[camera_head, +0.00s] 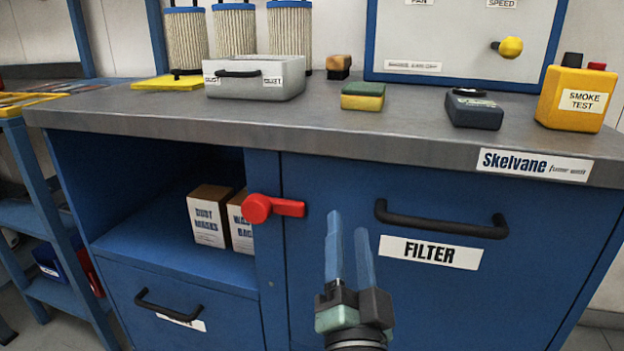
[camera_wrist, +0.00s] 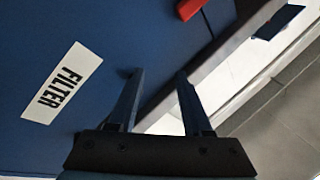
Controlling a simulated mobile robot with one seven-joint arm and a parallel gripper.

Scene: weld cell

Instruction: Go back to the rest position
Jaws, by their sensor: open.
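My gripper (camera_head: 349,225) is in front of the blue cabinet's filter door (camera_head: 440,300), just left of its FILTER label (camera_head: 430,252). Its two blue-grey fingers point up and stand apart with nothing between them. In the wrist view, my gripper (camera_wrist: 158,75) also shows two separated, empty fingers, with the FILTER label (camera_wrist: 61,83) to their left. The red latch handle (camera_head: 273,208) is left of the fingers in the head view, and its red end shows at the top of the wrist view (camera_wrist: 190,8). The filter door looks shut.
The black door handle (camera_head: 441,219) juts out right of my gripper. Above is the grey worktop (camera_head: 250,118) with a dust tray (camera_head: 255,80), a sponge (camera_head: 363,96), a dark device (camera_head: 473,109) and a yellow smoke tester (camera_head: 577,99). Boxes (camera_head: 209,215) stand in the open left compartment.

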